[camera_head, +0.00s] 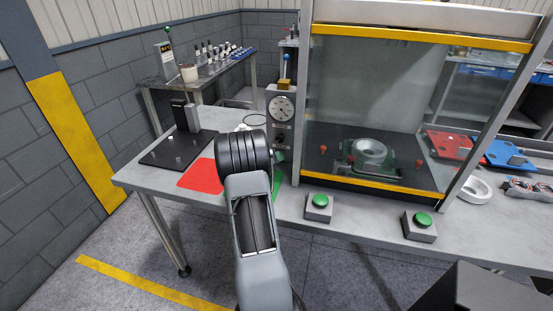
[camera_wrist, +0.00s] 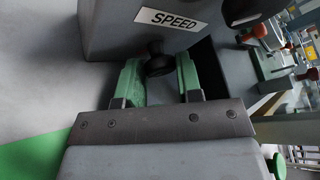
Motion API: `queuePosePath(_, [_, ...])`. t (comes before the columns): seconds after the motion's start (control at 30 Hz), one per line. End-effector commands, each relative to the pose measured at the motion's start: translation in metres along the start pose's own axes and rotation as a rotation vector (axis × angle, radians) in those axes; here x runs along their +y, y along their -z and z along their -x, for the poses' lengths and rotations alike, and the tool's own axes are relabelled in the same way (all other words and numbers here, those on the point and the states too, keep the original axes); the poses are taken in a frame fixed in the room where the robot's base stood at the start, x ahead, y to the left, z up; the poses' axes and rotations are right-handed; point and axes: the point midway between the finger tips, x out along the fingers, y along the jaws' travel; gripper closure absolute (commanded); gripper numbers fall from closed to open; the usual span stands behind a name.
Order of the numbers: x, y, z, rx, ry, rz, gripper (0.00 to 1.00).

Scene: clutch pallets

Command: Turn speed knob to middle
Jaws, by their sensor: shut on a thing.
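The speed knob (camera_wrist: 157,62) is a dark round knob on a grey control box (camera_wrist: 115,35), under a white label (camera_wrist: 171,18) that reads SPEED. My gripper (camera_wrist: 160,72) has its two green fingers on either side of the knob, shut on it. In the head view the control box (camera_head: 281,108) stands on the bench with a round dial on its front. I cannot tell the knob's angle.
A framed enclosure with a yellow bar (camera_head: 370,187) stands right of the box. Two green push buttons (camera_head: 319,201) (camera_head: 422,219) sit at the bench's front edge. A red mat (camera_head: 201,177) and a black plate (camera_head: 165,153) lie left of my arm.

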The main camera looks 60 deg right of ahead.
Motion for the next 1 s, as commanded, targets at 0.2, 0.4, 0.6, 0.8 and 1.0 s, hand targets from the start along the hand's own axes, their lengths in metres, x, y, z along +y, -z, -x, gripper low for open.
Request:
queuePosePath(0.2, [-0.0003, 0.0005, 0.0013, 0.017, -0.055, -0.086, 0.91])
queuePosePath(0.4, [-0.0017, 0.0010, 0.0010, 0.047, -0.145, -0.230, 0.91])
queuePosePath(0.6, [-0.0022, 0.0026, 0.0002, 0.082, -0.247, -0.389, 0.91])
queuePosePath(0.8, [-0.0031, 0.0039, -0.0007, 0.115, -0.347, -0.548, 0.91])
queuePosePath(1.0, [-0.0045, 0.0049, -0.0013, 0.147, -0.440, -0.693, 0.91])
